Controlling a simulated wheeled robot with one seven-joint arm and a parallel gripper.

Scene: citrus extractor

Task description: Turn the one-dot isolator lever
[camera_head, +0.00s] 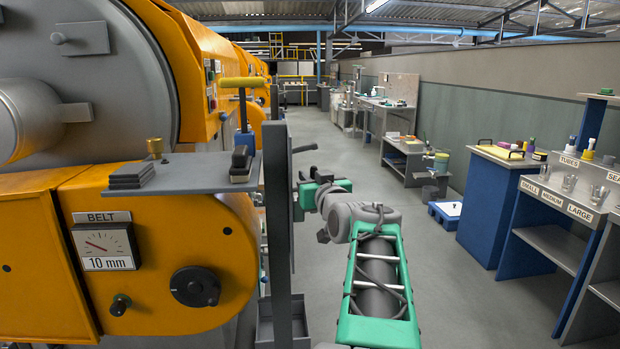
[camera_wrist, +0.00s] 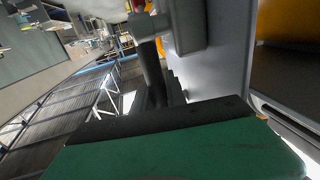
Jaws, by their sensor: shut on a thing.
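My gripper (camera_head: 303,190) is at the right side of a tall dark grey post, partly hidden by my own wrist. In the wrist view, its green and dark body fills the bottom. A dark lever bar (camera_wrist: 153,78) runs from a grey hub (camera_wrist: 148,25) down to my gripper, which is shut on it. Its gripped end is hidden behind the gripper's dark edge. No dot mark shows on the lever, so I cannot tell which isolator it belongs to.
The dark grey post (camera_head: 277,190) stands close left of my gripper. The orange machine (camera_head: 160,240) with a belt gauge (camera_head: 105,247) and a grey shelf (camera_head: 195,172) fills the left. The aisle floor (camera_head: 480,290) to the right is clear, with labelled benches (camera_head: 560,205) beyond.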

